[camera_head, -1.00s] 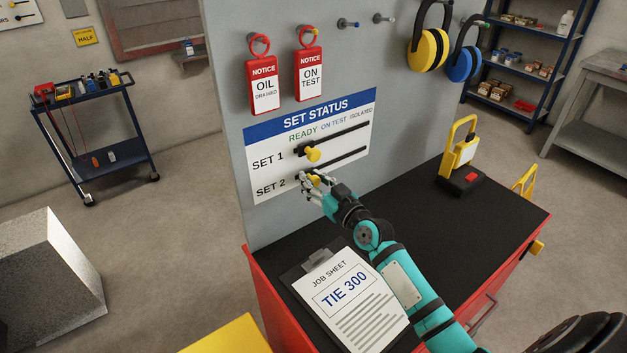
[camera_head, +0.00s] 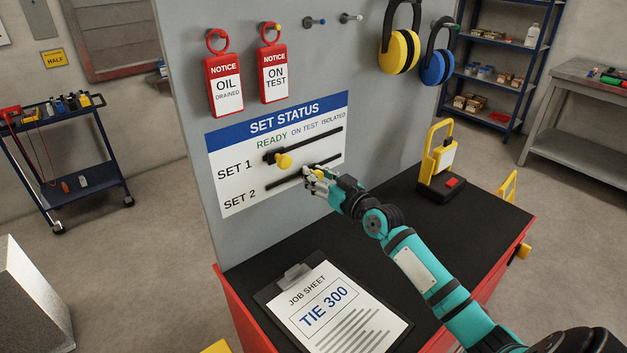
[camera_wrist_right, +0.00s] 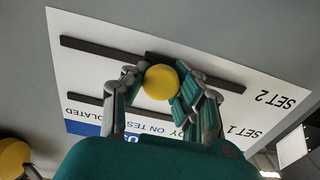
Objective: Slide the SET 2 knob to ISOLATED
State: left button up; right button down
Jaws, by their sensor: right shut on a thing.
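The SET STATUS board (camera_head: 235,195) is on the grey upright panel, with READY, ON TEST and ISOLATED marked left to right. My right gripper (camera_head: 314,176) is at the SET 2 slot (camera_head: 285,180), shut around the yellow SET 2 knob, which its fingers mostly hide in the head view. In the wrist view, which shows the board upside down, the SET 2 knob (camera_wrist_right: 162,82) sits between the fingers (camera_wrist_right: 150,88), near the middle of its slot. The SET 1 knob (camera_head: 283,161) is near the left end of the slot above. My left gripper is not in view.
Red notice tags (camera_head: 224,85) and ear defenders (camera_head: 401,48) hang above the board. Below, the black cabinet top holds a job sheet clipboard (camera_head: 335,310) and a yellow-handled device (camera_head: 440,170). The slot right of my gripper looks clear.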

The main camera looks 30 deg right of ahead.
jog(key=shift+a, duration=0.15)
jog(key=c, duration=1)
grip_release()
jog(key=shift+o, duration=0.2)
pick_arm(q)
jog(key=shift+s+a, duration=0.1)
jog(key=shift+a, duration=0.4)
pick_arm(e)
jog(key=s+d, duration=0.1)
jog(key=s, duration=1.1)
jog(key=shift+d, duration=0.4)
